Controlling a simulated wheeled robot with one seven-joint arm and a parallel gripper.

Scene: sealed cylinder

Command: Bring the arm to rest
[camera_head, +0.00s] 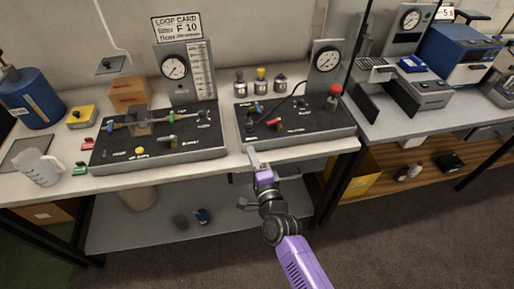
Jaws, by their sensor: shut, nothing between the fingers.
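My gripper (256,160) is at the end of my purple and dark grey arm, near the middle of the view. Its fingers are together and nothing shows between them. It is at the front edge of the bench (220,170), in front of the gap between two dark panels. The arm reaches up from the bottom of the view. Whether the gripper touches the bench edge, I cannot tell.
The left panel (160,150) and right panel (295,125) carry gauges and valves. A clear beaker (38,167) stands at the left, near a blue cylinder (32,98). A second bench (400,122) is at the right. Carpeted floor (400,235) is free at the lower right.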

